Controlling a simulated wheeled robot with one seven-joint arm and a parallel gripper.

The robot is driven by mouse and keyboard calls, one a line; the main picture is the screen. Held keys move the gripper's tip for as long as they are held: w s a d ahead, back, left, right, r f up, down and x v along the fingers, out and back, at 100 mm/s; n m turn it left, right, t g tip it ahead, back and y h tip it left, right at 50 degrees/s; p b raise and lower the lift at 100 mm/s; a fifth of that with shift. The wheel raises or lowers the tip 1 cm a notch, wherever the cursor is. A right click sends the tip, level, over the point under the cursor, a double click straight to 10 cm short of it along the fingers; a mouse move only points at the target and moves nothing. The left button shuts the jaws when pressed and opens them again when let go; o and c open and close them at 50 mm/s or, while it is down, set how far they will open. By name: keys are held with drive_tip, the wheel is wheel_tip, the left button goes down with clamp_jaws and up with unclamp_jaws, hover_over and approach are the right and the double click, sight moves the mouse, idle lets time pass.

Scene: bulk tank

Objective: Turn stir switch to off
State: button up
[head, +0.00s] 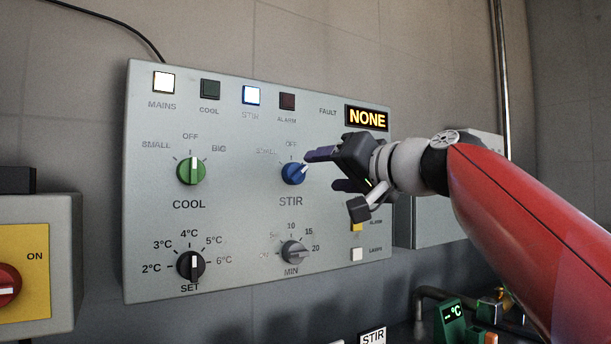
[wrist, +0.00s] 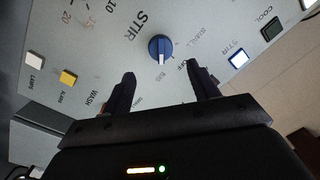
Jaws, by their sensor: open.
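The stir switch is a blue knob (head: 292,174) with a white pointer on the grey panel. Its pointer leans up and right in the head view, away from OFF. In the wrist view the same blue knob (wrist: 153,45) has its pointer aimed toward the BIG label. The stir lamp (head: 251,95) is lit. My gripper (head: 328,169) is open and empty, just right of the knob in the head view, and hides its BIG label. In the wrist view my gripper (wrist: 162,76) has its fingers spread, with the knob beyond and between them, apparently apart from it.
A green cool knob (head: 191,171) sits left of the stir switch. A black set knob (head: 190,266) and a grey minute knob (head: 293,252) are below. The fault display (head: 367,118) reads NONE. A yellow alarm button (head: 356,226) lies close under my gripper.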

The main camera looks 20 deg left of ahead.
sight(301, 171)
drive_tip(key=p+x, duration=0.2)
drive_tip(key=x, duration=0.5)
drive_tip(key=shift+w+a+p, duration=0.1)
drive_tip(key=shift+a+p, duration=0.15)
drive_tip(key=shift+p, duration=0.05)
drive_tip(key=c, duration=1)
drive_tip(key=n, duration=0.4)
drive_tip(key=shift+n+h, duration=0.3)
drive_tip(key=n, duration=0.4)
drive_tip(key=shift+a+r+n+b, duration=0.1)
drive_tip(key=shift+n+b, duration=0.2)
